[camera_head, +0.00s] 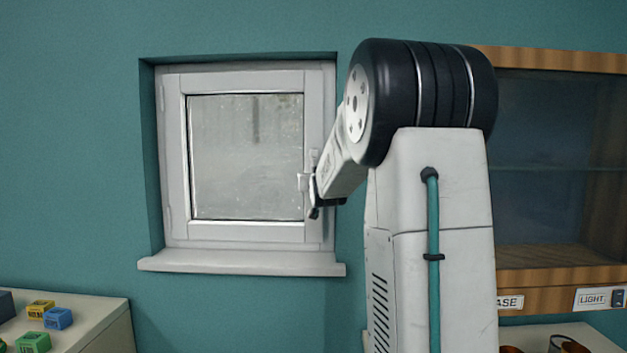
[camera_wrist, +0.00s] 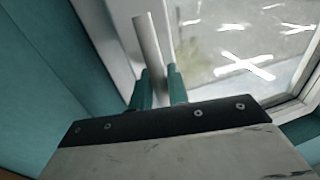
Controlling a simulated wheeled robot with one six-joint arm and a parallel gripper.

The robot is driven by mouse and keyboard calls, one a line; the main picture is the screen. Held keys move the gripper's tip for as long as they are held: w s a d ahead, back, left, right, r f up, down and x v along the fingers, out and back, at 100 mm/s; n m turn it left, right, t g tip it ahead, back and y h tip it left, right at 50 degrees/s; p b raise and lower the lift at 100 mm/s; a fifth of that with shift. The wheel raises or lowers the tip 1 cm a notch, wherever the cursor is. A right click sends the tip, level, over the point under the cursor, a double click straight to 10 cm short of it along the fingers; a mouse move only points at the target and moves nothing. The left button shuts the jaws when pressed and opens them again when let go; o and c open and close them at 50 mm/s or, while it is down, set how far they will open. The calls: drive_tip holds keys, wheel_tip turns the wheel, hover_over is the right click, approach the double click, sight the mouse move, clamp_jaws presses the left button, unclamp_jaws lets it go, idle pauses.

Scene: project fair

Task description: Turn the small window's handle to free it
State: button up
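The small window (camera_head: 246,232) is set in the teal wall, with a white frame and a closed sash. Its pale handle (camera_head: 303,181) is on the right side of the sash, partly hidden by my gripper. In the wrist view the handle (camera_wrist: 148,45) is a light bar running between the two teal fingers. My gripper (camera_wrist: 159,76) has a finger on each side of the bar, and the bar fills the gap between them. In the head view my gripper (camera_head: 315,198) is at the right edge of the sash, mostly hidden by my arm.
A wooden display case (camera_head: 549,277) with glass stands at the right, behind my arm. A pale table (camera_head: 97,318) with coloured blocks is at the lower left. The window sill (camera_head: 240,262) juts out below the window. The wall left of the window is clear.

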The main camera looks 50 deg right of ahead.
clamp_jaws()
drive_tip(key=shift+w+a, duration=0.1)
drive_tip(key=w+a+r+m+h, duration=0.1)
drive_tip(key=w+r+m+h, duration=0.1)
drive_tip(key=m, duration=0.8)
drive_tip(key=w+a+r+m+g+h, duration=0.1)
drive_tip(key=w+a+r+m+h, duration=0.1)
drive_tip(key=m, duration=0.8)
drive_tip(key=shift+a+r, duration=0.2)
drive_tip(key=shift+r, duration=0.45)
drive_tip(key=shift+r+m, duration=0.1)
drive_tip(key=shift+m, duration=0.2)
drive_tip(key=shift+o, duration=2.4)
unclamp_jaws()
